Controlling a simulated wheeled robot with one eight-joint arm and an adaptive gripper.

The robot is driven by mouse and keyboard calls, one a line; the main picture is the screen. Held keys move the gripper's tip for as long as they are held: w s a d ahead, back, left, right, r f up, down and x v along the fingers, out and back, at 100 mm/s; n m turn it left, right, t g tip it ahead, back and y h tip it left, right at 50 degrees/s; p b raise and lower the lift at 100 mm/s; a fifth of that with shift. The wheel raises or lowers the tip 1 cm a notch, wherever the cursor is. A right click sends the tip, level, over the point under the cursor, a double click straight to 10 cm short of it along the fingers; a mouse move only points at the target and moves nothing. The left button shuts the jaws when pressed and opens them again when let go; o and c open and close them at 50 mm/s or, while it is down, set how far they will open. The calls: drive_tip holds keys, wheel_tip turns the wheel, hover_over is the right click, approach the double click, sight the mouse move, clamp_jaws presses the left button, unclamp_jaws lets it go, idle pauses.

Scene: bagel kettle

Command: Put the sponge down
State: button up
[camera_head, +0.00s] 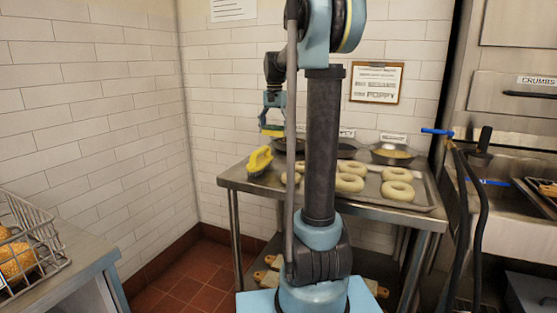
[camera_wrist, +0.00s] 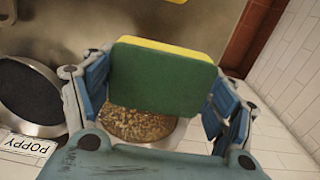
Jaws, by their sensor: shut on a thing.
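The sponge (camera_wrist: 160,78) is green with a yellow layer and sits between the blue fingers of my gripper (camera_wrist: 158,90) in the wrist view. My gripper is shut on it. In the head view, the sponge (camera_head: 273,132) shows as a small yellow and green strip under my gripper (camera_head: 272,124). It is held above the back left part of the metal table (camera_head: 232,184). A bowl of brown seeds or crumbs (camera_wrist: 143,125) lies below the sponge in the wrist view, partly hidden by it.
A yellow object with a dark underside (camera_head: 259,160) lies at the table's left edge. Several pale dough rings (camera_head: 349,183) lie on a tray at the right. A dark bowl (camera_wrist: 30,92) has a POPPY label (camera_wrist: 27,148). A wire basket (camera_head: 28,238) stands at far left.

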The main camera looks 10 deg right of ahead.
sight(276, 157)
drive_tip(key=shift+d, duration=0.25)
drive_tip(key=shift+f, duration=5)
drive_tip(key=shift+f, duration=0.1)
drive_tip(key=o, duration=1.4)
wheel_tip(276, 157, up, 12)
drive_tip(key=shift+w+r, duration=0.1)
drive_tip(key=shift+r, duration=0.05)
